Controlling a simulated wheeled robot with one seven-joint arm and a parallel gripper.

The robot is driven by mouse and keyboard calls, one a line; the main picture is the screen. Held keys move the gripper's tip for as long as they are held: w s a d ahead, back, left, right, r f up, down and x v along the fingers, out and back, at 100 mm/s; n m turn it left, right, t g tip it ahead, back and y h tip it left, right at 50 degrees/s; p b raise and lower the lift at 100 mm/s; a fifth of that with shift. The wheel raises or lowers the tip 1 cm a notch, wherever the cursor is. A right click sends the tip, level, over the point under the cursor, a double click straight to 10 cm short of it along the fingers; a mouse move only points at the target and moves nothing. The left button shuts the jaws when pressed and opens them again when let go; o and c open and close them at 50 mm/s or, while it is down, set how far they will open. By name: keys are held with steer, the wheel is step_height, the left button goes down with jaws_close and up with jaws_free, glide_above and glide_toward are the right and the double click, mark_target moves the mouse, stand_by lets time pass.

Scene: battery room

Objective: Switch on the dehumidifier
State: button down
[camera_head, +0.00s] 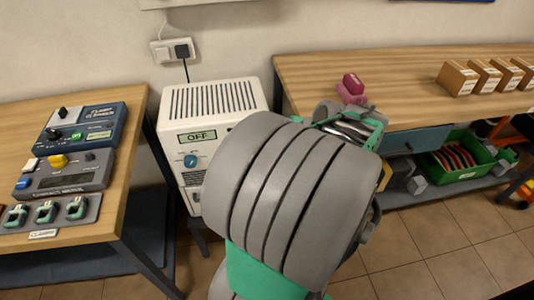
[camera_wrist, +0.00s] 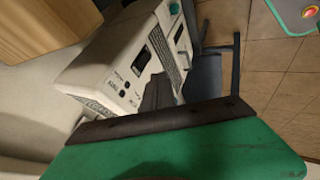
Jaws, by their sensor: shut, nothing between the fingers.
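The dehumidifier is a white box (camera_head: 212,118) with a slotted top, standing between the two tables in the head view. Its display (camera_head: 196,136) reads OFF. A round blue knob (camera_head: 190,161) sits below the display, and my arm covers the box's lower right. My gripper (camera_head: 350,126) is beyond the large grey arm link, to the right of the dehumidifier and apart from the knob. In the wrist view my dark shut fingers (camera_wrist: 158,94) are empty in front of a white appliance (camera_wrist: 105,72); I cannot tell for sure that it is the dehumidifier.
The left table holds a blue device (camera_head: 85,128), a grey device (camera_head: 65,176) and a tray with several green-and-black pieces. A green crate (camera_head: 459,158) stands below. Tiled floor is clear at lower right.

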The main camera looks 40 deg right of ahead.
steer(key=shift+s+r, duration=0.25)
steer(key=shift+r, duration=0.05)
steer(key=w+a+f+m+g+y, duration=0.1)
steer(key=w+a+m, duration=0.1)
steer(key=a, duration=0.4)
steer(key=w+a+f+m+g, duration=0.1)
steer(key=w+a+g, duration=0.15)
steer(key=a, duration=0.35)
steer(key=s+a+f+m+g+h, duration=0.1)
steer(key=s+a+m, duration=0.2)
steer(key=a+m, duration=0.4)
steer(key=a, duration=0.7)
steer(key=shift+g, duration=0.35)
steer(key=shift+a, duration=0.1)
